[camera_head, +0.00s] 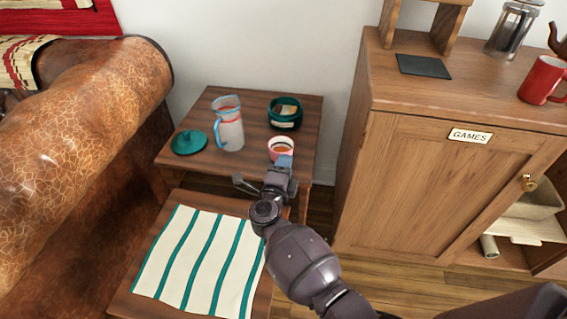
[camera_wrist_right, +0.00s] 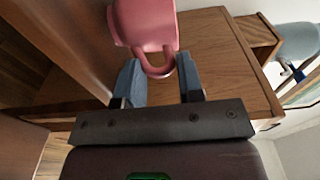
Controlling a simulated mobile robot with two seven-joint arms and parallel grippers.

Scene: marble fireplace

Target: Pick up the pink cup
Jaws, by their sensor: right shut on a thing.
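The pink cup (camera_head: 271,149) is near the right front part of the small wooden side table (camera_head: 190,165), with reddish-brown contents showing inside its rim. My right gripper (camera_head: 284,163) reaches it from the front. In the right wrist view the cup (camera_wrist_right: 143,22) appears just beyond the fingers, with its handle between the blue-grey fingertips of my right gripper (camera_wrist_right: 158,68). The gripper is shut on the handle. I cannot tell whether the cup's base touches the table. My left gripper is not in view.
A pitcher (camera_head: 230,130), a green lid (camera_head: 189,142) and a dark green pot (camera_head: 285,113) stand close by. A striped cloth (camera_head: 200,262) covers a lower surface in front. A wooden cabinet (camera_head: 430,180) with a red mug (camera_head: 541,80) stands right; a leather sofa (camera_head: 90,110) left.

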